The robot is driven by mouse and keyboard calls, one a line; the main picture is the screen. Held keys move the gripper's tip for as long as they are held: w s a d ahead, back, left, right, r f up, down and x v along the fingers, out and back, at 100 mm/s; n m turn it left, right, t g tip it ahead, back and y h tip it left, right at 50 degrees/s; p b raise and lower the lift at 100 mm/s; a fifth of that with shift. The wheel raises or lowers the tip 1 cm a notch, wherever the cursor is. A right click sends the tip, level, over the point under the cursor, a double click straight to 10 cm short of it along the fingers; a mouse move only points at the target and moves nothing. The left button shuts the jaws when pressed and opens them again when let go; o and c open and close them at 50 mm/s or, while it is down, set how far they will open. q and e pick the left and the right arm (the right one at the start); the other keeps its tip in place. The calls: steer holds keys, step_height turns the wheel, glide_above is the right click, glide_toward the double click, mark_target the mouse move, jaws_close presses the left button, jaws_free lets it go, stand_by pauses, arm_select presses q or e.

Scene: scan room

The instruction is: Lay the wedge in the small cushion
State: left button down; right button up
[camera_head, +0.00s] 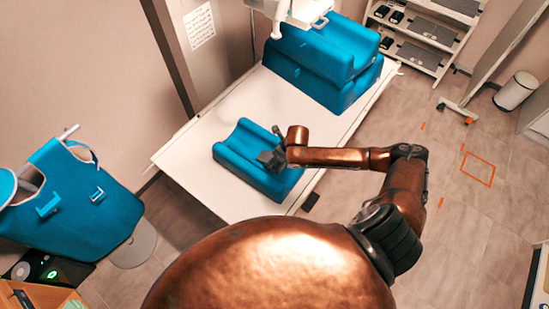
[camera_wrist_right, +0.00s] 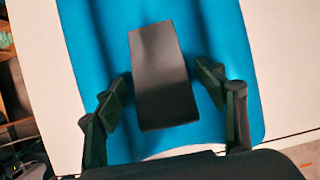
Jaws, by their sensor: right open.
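The small cushion (camera_head: 240,148) is blue with a lengthwise trough and lies on the white table. It fills much of the right wrist view (camera_wrist_right: 90,40). The wedge (camera_wrist_right: 160,85) is a dark grey tapered block, seen in the right wrist view over the cushion's trough, its narrow end toward the top. My right gripper (camera_wrist_right: 163,75) is open, with one finger on each side of the wedge and visible gaps between. In the head view this gripper (camera_head: 270,158) is low over the cushion, and I cannot clearly separate the wedge from it. My left gripper is not in view.
Larger blue cushions (camera_head: 325,60) are stacked at the far end of the white table (camera_head: 185,160). White equipment hangs above them. A shelf (camera_head: 425,35) stands at the back right, a white bin (camera_head: 515,91) at the right. A blue apron (camera_head: 80,195) hangs at the left.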

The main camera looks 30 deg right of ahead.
steer(key=shift+r, duration=0.45)
steer(key=b+v, duration=0.1)
steer(key=v, duration=1.1)
steer(key=shift+r, duration=0.1)
